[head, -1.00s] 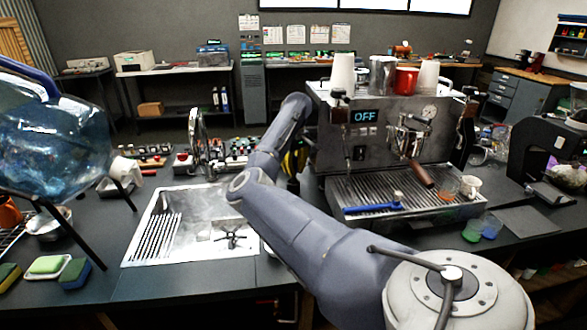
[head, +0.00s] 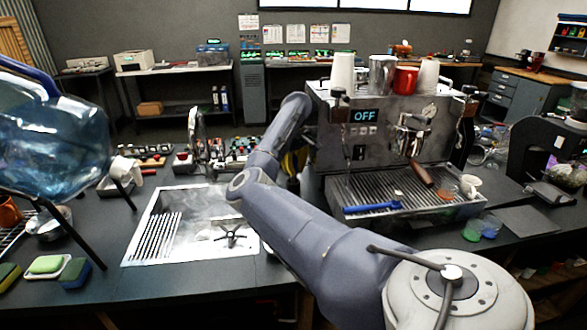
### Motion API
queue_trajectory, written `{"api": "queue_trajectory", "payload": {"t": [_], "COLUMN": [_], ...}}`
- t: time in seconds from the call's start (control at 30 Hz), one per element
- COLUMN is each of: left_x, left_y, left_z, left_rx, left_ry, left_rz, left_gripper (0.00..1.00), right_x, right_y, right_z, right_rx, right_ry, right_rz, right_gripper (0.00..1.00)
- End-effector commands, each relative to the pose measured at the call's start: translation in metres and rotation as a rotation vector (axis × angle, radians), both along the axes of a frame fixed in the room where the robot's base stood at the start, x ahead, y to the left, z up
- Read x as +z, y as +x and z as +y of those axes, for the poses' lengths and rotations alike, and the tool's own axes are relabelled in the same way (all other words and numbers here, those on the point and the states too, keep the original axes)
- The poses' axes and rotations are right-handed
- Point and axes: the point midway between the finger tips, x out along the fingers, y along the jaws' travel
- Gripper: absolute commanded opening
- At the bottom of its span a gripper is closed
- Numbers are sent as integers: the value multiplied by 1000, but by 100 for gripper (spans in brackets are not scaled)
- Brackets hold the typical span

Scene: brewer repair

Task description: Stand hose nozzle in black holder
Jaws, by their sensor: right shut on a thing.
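My right arm (head: 300,225) comes in from the lower right, bends over the sink and reaches up toward the left side of the espresso machine (head: 385,125). My right gripper's fingers are hidden behind the arm and the machine's side, and what they hold cannot be made out. A bit of yellow and black (head: 295,162) shows between the arm and the machine; I cannot tell what it belongs to. I cannot pick out the hose nozzle or the black holder with certainty. My left gripper is not in view.
A sink (head: 165,250) lies left of my arm. A large blue water bottle (head: 50,145) on a black stand is at the left. A blue-handled tool (head: 372,208) lies on the machine's drip tray. Cups stand on top of the machine. Sponges (head: 75,274) lie at the front left.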

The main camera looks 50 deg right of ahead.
Motion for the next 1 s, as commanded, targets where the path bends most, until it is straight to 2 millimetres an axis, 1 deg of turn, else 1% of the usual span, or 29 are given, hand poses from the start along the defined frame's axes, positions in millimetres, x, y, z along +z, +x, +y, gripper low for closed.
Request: {"api": "queue_trajectory", "payload": {"t": [1.0], "left_x": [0], "left_y": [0], "left_z": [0], "left_rx": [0], "left_ry": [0], "left_rz": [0], "left_gripper": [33], "right_x": [-9], "right_y": [0], "right_z": [0], "right_rx": [0], "right_ry": [0], "right_rz": [0], "right_gripper": [0]}}
